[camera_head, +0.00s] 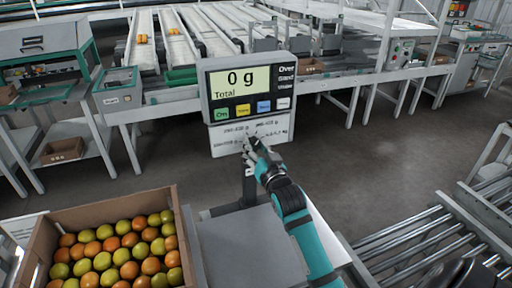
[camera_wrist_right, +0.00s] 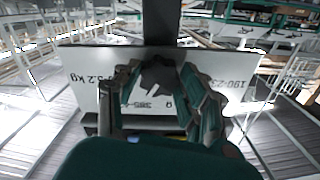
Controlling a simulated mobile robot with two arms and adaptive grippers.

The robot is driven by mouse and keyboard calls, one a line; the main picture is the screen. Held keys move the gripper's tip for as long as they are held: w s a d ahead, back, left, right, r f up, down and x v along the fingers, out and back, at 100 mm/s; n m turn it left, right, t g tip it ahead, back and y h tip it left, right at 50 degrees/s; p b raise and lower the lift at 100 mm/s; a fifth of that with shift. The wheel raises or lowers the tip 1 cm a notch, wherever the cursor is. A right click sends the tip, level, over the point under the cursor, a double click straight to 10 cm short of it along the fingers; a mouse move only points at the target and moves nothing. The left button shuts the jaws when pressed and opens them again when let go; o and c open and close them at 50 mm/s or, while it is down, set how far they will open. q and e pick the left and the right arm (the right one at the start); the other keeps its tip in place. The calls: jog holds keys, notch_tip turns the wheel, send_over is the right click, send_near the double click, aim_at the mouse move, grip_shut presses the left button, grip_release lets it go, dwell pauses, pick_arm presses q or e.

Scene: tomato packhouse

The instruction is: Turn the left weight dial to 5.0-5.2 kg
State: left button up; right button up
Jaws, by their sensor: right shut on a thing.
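The scale's display head (camera_head: 247,85) reads "0 g" with "Total" under it. Below it is a white panel (camera_head: 225,138) with printed weight ranges, one ending in "kg". My right gripper (camera_head: 253,143) reaches up to the middle of this panel and covers part of it. In the right wrist view the panel (camera_wrist_right: 85,85) appears upside down, with "5.2 kg" at the left. There the fingers of my right gripper (camera_wrist_right: 160,90) close around a dark dial (camera_wrist_right: 160,75). Where the dial points cannot be made out. My left gripper is not in view.
A cardboard box of tomatoes (camera_head: 180,230) stands at the lower left beside the grey weighing plate (camera_head: 245,250). A roller conveyor (camera_head: 410,235) is at the lower right. Sorting lanes (camera_head: 190,50) lie behind the display. Open floor is to the right.

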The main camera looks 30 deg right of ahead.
jog(key=m+p, duration=0.1)
jog(key=m, duration=0.1)
jog(key=m+p, duration=0.2)
jog(key=shift+r+p, duration=0.3)
jog(key=m+p, duration=0.2)
jog(key=m, duration=0.1)
jog(key=shift+f+m+p, duration=0.1)
jog(key=shift+m+p, duration=0.5)
jog(key=shift+m, duration=0.4)
jog(key=o, duration=1.2)
jog(key=shift+a+f, duration=0.1)
